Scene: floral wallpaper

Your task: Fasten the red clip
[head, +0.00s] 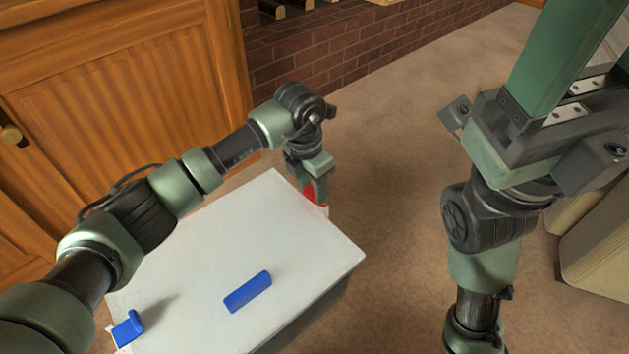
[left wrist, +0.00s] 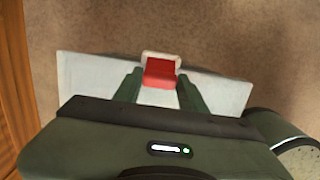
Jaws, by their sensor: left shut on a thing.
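The white box (head: 200,240) has a flat lid and stands low in front of me. The red clip (head: 310,195) is at the lid's far right edge, mostly covered by my left gripper (head: 316,192). In the left wrist view the red clip (left wrist: 160,73) sits between the two green fingers of my left gripper (left wrist: 159,92), with a pale piece around its far end. The left gripper is shut on it. I cannot tell how far the clip is pressed down. My right gripper (head: 575,65) is raised at the upper right, away from the box; its fingertips are cut off.
A wooden cabinet (head: 130,90) is close at the left. A brick wall (head: 345,50) is behind. Carpet (head: 400,150) right of the box is free.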

